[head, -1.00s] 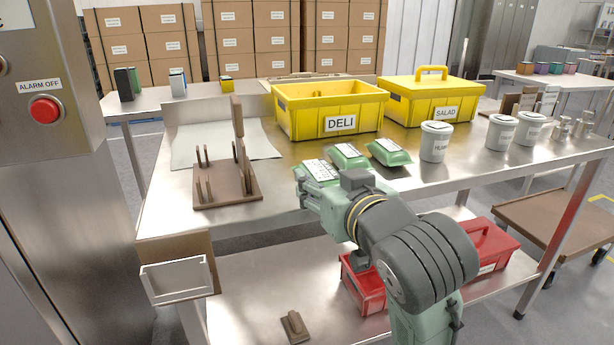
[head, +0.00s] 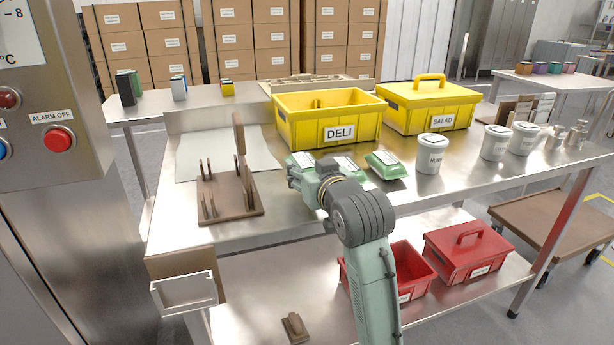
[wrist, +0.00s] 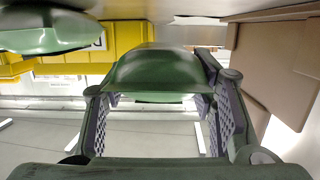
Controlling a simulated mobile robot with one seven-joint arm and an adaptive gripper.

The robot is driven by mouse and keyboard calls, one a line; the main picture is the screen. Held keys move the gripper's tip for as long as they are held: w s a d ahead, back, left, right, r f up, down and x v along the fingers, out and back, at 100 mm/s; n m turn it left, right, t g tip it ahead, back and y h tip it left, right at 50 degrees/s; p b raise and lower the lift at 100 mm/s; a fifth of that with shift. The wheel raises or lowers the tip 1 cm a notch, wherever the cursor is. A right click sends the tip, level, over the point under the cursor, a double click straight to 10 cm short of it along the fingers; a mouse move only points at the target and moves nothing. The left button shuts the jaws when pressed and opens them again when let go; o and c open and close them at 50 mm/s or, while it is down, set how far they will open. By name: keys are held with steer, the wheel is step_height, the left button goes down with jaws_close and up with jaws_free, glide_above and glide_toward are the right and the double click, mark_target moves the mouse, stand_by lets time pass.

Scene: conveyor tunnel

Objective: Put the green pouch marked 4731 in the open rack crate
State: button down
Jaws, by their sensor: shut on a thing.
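The leftmost pouch (head: 299,160) in the head view is partly behind the gripper. Two more green pouches with white labels, a middle one (head: 344,161) partly hidden by my arm and a right one (head: 385,165), lie in front of the yellow crates. Pouch numbers are unreadable. An open red crate (head: 416,272) stands on the lower shelf, partly behind my arm. An open yellow DELI crate (head: 365,127) stands on the table.
A brown pegged stand (head: 230,198) is left of the gripper. A lidded yellow SALAD crate (head: 440,118) and white tubs (head: 432,152) stand to the right. A lidded red crate (head: 468,260) sits beside the open red one. The left part of the lower shelf is mostly clear.

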steer(key=shift+w, duration=0.35)
steer(key=shift+w+a+f, duration=0.15)
steer(key=shift+w+f, duration=0.5)
steer(key=shift+f, duration=0.25)
steer(key=shift+f+p, duration=0.5)
steer(key=shift+f, duration=0.2)
steer(key=shift+f, duration=0.1)
steer(key=shift+f, duration=0.15)
steer(key=c, duration=0.7)
jaws_free()
steer(key=shift+b, duration=0.3)
